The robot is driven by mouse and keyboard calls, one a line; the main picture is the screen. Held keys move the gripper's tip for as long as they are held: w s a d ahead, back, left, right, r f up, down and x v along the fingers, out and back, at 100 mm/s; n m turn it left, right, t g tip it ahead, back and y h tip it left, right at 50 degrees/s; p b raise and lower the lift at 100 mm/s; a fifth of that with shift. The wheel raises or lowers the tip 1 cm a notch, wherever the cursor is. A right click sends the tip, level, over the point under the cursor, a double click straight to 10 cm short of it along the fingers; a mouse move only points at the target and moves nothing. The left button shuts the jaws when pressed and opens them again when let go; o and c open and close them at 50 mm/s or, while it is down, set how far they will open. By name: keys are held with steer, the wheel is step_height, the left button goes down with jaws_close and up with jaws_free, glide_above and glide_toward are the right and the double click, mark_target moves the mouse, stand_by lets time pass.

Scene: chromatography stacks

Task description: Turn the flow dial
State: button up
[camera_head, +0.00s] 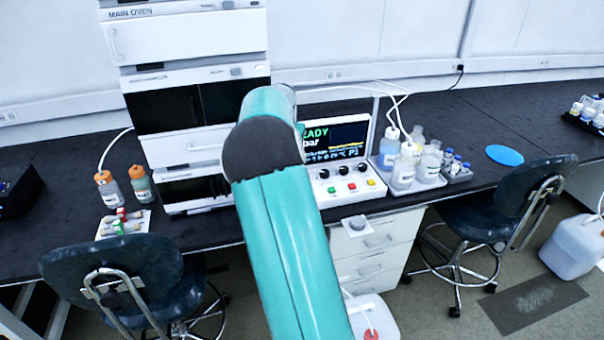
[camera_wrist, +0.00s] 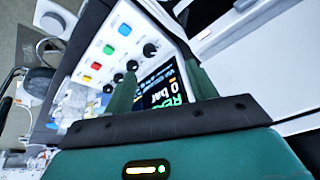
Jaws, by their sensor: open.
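A white control panel (camera_head: 346,190) with a lit display (camera_head: 336,138) stands on the bench right of my arm. Several black knobs (camera_head: 345,171) sit in a row below the display, above coloured buttons. A larger grey round dial (camera_head: 357,222) is on a white block at the bench's front edge. No label shows which one is the flow dial. My gripper (camera_wrist: 160,68) is open and empty, pointing at the panel. My arm hides it in the head view.
A tall oven stack (camera_head: 185,75) stands left of the panel. A tray of bottles (camera_head: 412,180) with tubing is close on its right. Two chairs (camera_head: 115,255) (camera_head: 500,205) flank the white drawers (camera_head: 375,255). The dark bench farther right is mostly clear.

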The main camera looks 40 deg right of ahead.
steer(key=shift+m+g+h, duration=0.3)
steer(key=shift+m+h, duration=0.1)
steer(key=shift+h, duration=0.1)
steer(key=d+x, duration=0.1)
steer(key=x, duration=0.5)
steer(key=d+x, duration=0.1)
steer(key=x, duration=0.6)
steer(key=d+r+x, duration=0.1)
steer(key=x, duration=0.6)
steer(key=shift+d+f, duration=0.1)
steer(key=shift+d, duration=0.15)
steer(key=c, duration=1)
